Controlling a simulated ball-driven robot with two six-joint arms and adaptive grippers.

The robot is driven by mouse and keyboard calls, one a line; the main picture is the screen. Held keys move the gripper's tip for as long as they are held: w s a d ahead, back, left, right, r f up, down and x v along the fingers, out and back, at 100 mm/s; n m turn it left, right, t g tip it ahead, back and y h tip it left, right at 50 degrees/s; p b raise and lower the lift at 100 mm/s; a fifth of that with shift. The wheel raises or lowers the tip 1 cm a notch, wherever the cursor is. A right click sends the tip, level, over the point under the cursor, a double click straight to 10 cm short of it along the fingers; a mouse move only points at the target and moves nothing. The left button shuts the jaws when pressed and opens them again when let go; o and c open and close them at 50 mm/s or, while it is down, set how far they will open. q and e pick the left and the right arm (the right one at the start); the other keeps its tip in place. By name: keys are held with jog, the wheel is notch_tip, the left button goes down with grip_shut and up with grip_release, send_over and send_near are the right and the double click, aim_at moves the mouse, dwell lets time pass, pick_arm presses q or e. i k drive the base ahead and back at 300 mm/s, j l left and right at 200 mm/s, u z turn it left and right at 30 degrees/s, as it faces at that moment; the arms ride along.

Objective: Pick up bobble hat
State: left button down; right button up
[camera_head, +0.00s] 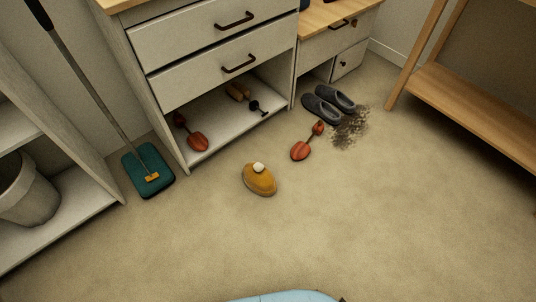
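The bobble hat (259,181) lies on the beige floor near the middle of the head view. It is mustard yellow with a white bobble (258,167) at its top. Nothing touches it and it is fully in sight. Neither of my grippers shows in the head view.
A drawer cabinet (203,72) with an open lower shelf stands behind the hat. A red-orange item (301,151), dark shoes (322,109) and a dirt patch (349,129) lie behind right. A teal sweeper (148,172) stands left. A light blue object (285,297) shows at the bottom edge. Floor around the hat is clear.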

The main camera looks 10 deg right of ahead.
aim_at(260, 179)
jog(key=z, duration=0.2)
jog(key=i+j, duration=0.75)
